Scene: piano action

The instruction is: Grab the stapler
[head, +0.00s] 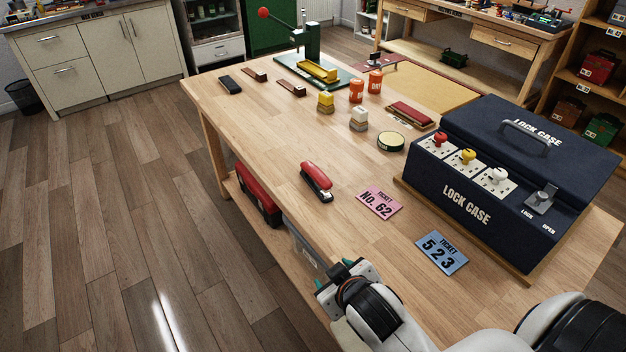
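A red and black stapler (316,180) lies on the wooden workbench (260,165), near its left front edge. My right gripper (333,273) comes in from the lower right, near the bench's front edge. It is nearer to me than the stapler and apart from it. Its two teal fingertips are spread with nothing between them. My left gripper is not in view.
A dark blue lock case (467,205) with knobs stands on the right. A pink ticket (379,202) and a blue ticket (442,253) lie between it and the front edge. Stamps, bottles and a green press (310,65) stand farther back. Bare wood surrounds the stapler.

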